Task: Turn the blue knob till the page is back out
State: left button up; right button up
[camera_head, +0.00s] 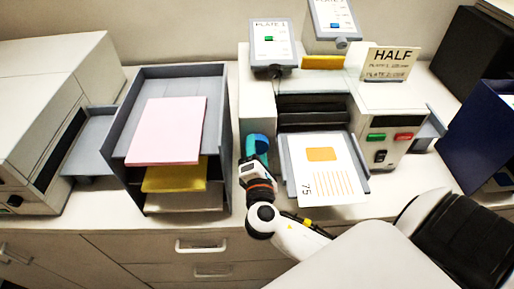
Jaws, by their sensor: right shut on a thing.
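The blue knob (257,140) sticks out at the left side of the white machine (259,100). My right gripper (255,158) is shut on the knob, with its arm coming from the lower right. The fingers and part of the knob hide each other. A white page (325,188) with an orange box, orange lines and the number 75 lies on the grey front tray (286,167) of the machine. Its far edge is at the dark slot. My left gripper is not in view.
A grey tray stack (222,140) with pink and yellow paper stands to the left. A sign (389,62) reading HALF and two plate display units (272,45) stand above the machine. A dark blue binder-like box (480,140) is at the right.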

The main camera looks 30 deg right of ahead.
jog(key=shift+r+n, duration=0.2)
jog(key=shift+n, duration=0.1)
jog(key=shift+d, duration=0.1)
jog(key=o, duration=0.8)
jog(key=shift+c, duration=0.2)
jog(key=shift+o, duration=1.2)
jog(key=shift+w+f, duration=0.15)
jog(key=b+v, duration=0.4)
jog(key=v, duration=0.8)
jog(key=shift+b, duration=0.4)
jog(key=shift+f, duration=0.15)
